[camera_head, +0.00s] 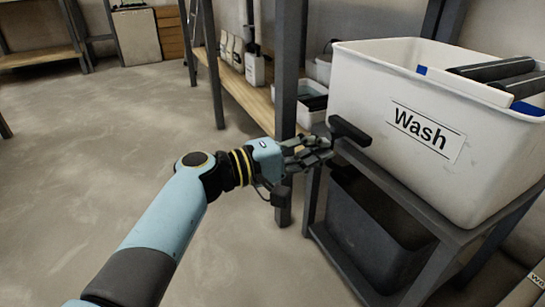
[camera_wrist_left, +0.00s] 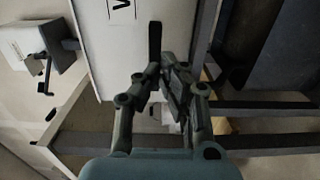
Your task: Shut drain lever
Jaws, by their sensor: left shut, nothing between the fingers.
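The drain lever (camera_head: 349,131) is a short black bar at the lower left corner of the white tub labelled Wash (camera_head: 378,75). In the left wrist view the lever (camera_wrist_left: 155,41) stands out as a dark upright bar against the tub wall (camera_wrist_left: 113,50). My left gripper (camera_head: 328,149) is shut and empty, with its fingertips just beside the lever in the head view. In the left wrist view its fingers (camera_wrist_left: 166,69) come together just below the lever's near end. I cannot tell whether they touch it. My right gripper is out of view.
The tub stands on a dark metal stand (camera_head: 442,232) with a black bin (camera_head: 368,228) beneath it. A dark shelf post (camera_head: 287,70) rises close behind my left gripper. Dark bars (camera_head: 497,69) lie across the tub's top. The concrete floor at left is clear.

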